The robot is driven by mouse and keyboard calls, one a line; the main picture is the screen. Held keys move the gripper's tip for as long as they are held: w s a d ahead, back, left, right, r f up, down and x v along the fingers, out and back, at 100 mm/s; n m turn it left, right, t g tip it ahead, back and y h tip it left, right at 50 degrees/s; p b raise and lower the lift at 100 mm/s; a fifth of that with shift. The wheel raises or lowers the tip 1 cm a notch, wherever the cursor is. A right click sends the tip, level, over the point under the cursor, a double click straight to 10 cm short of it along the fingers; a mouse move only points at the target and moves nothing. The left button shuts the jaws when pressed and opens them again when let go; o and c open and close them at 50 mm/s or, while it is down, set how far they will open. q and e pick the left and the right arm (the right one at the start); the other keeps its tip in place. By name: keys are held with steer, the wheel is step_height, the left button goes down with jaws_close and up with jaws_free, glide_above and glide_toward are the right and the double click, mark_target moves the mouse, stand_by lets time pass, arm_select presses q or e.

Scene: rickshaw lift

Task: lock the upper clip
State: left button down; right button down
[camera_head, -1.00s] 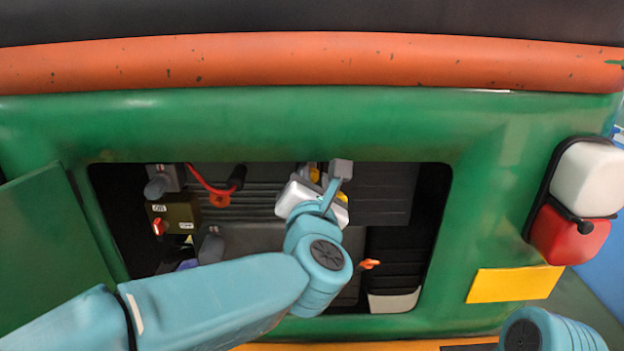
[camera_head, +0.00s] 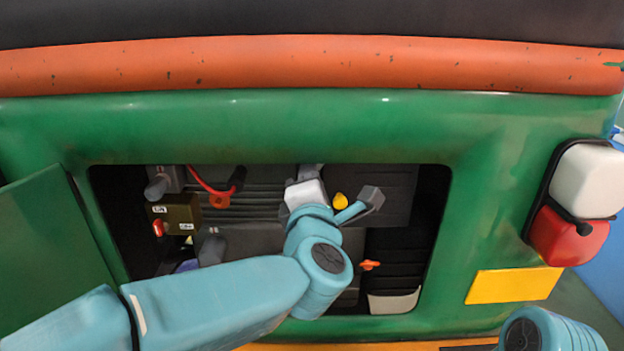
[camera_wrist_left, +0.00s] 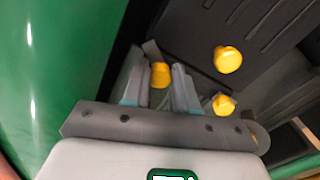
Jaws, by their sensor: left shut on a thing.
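My left gripper (camera_wrist_left: 160,88) reaches into the opening in the green body. In the left wrist view its two grey fingers are closed around a yellow clip (camera_wrist_left: 160,75). Two more yellow knobs show to its right in that view, one higher (camera_wrist_left: 228,60) and one lower (camera_wrist_left: 223,104). In the head view, the white gripper body (camera_head: 305,193) and wrist hide the held clip, and the fingertips are hard to make out. One yellow knob (camera_head: 340,201) shows just right of the gripper body. My right gripper is out of view.
The green panel (camera_head: 250,125) frames the opening. An open door (camera_head: 40,240) stands at left. Inside are a red cable (camera_head: 205,185), a switch box (camera_head: 175,213) and an orange handle (camera_head: 369,265). Dark space lies at the opening's right side.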

arm_select(q)
steer(key=m+p, duration=0.3)
steer(key=m, duration=0.7)
steer(key=shift+f+m+p, duration=0.1)
steer(key=shift+m+p, duration=0.2)
steer(key=shift+m, duration=0.1)
stand_by(0.3)
steer(key=c, duration=0.9)
jaws_free()
steer(key=s+b, duration=0.3)
steer(key=s, duration=1.3)
steer(key=shift+s+b, duration=0.2)
steer(key=shift+b, duration=0.1)
